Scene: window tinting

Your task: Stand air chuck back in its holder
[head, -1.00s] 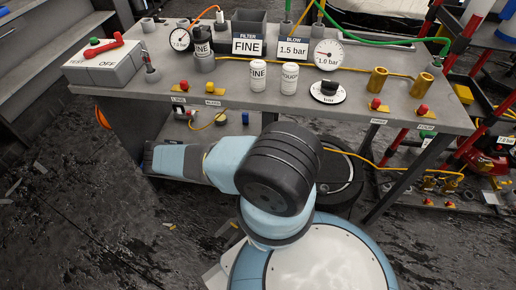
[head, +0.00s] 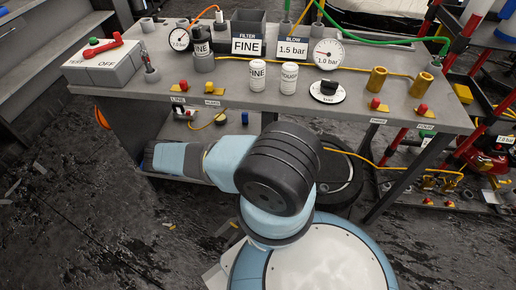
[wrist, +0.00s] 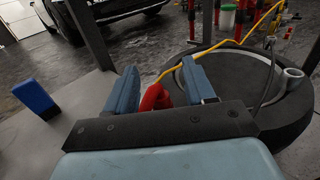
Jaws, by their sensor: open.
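A red piece (wrist: 155,97) shows between the two blue fingers of my gripper (wrist: 160,88) in the wrist view. A yellow hose (wrist: 222,44) runs up and to the right from near it. It may be the air chuck, but the fingers and palm hide much of it. The fingers stand apart, with the red piece nearer the left finger. In the head view my arm reaches left, low in front of the bench, and the fingers cannot be made out. A grey cup (wrist: 291,77) stands on the round dark rim at right; I cannot tell whether it is the holder.
The grey bench (head: 330,108) carries gauges, signs, white canisters and gold cups (head: 377,79). A tyre (head: 345,180) lies under it. A blue block (wrist: 35,98) is at left in the wrist view. Yellow hose (head: 370,160) runs below the bench at right.

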